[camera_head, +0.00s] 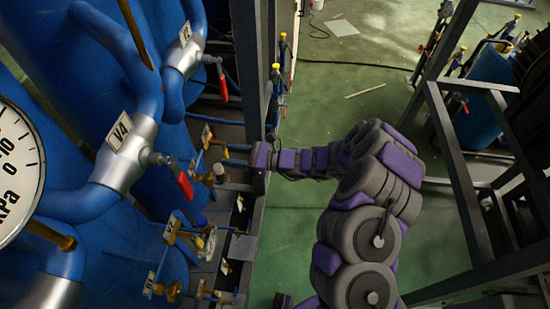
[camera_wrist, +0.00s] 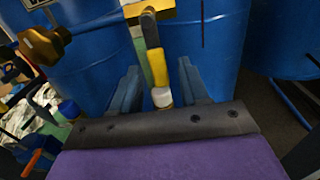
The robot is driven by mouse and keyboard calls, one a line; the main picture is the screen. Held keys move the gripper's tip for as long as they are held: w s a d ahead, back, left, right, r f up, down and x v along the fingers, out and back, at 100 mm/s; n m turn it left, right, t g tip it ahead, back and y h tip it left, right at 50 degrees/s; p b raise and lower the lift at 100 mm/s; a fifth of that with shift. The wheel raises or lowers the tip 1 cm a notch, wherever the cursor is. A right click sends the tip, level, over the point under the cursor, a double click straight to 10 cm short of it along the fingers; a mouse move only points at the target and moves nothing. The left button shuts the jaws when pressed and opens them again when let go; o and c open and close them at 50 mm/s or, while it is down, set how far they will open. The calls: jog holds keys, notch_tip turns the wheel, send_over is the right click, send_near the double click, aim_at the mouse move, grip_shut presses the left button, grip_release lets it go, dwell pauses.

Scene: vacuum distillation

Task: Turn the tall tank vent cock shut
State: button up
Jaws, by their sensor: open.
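In the wrist view a brass cock (camera_wrist: 150,8) with a yellow handle (camera_wrist: 158,68) shows at top middle, in front of blue tanks. The handle hangs down between the fingers of my gripper (camera_wrist: 160,78). The fingers are apart, one on each side of the handle, and I see no clear contact. In the head view my arm reaches left to a group of brass cocks (camera_head: 215,172) beside the blue tank (camera_head: 60,110). I cannot tell for certain which cock is the tall tank vent cock.
Red-handled valves marked V4 (camera_head: 122,150) and V3 (camera_head: 185,52) stand on blue pipes at left. A pressure gauge (camera_head: 15,170) is at the left edge. A dark upright post (camera_head: 245,60) rises just beyond my gripper. A dark frame (camera_head: 450,150) stands at right; green floor between is mostly clear.

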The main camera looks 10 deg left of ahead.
jog(key=w+d+p, duration=0.1)
jog(key=d, duration=1.4)
jog(key=shift+w, duration=0.4)
jog(key=shift+a, duration=0.1)
